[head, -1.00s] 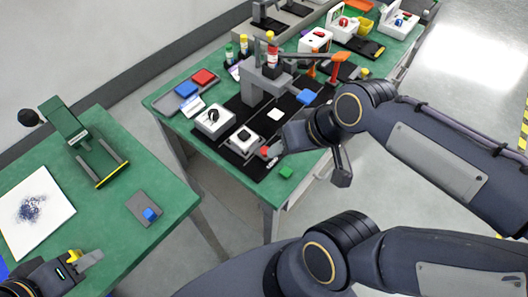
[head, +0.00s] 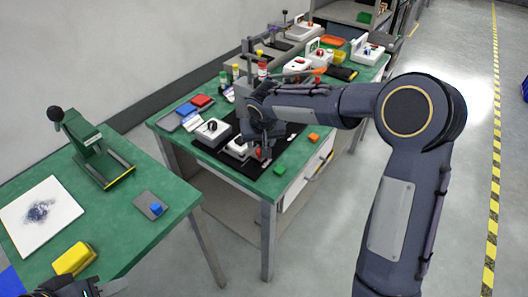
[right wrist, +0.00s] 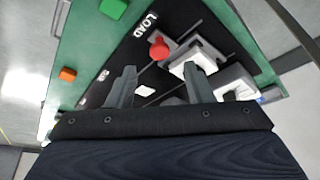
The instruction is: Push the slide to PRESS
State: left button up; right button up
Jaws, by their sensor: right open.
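I see nothing between the fingers but the mat and a white square mark. In the head view the right gripper (head: 260,146) partly covers the slide. My left gripper (head: 108,288) is at the bottom left edge, mostly cut off.
A grey press column (head: 243,92) stands behind the slide, partly hidden by my arm. A white box with a black knob (head: 212,131) is left of the slide. Green (head: 280,170) and orange (head: 314,136) blocks lie near the front edge. A yellow block (head: 75,258) lies on the left table.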

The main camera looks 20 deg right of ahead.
jog(key=x, duration=0.5)
jog(key=shift+f, duration=0.2)
grip_shut()
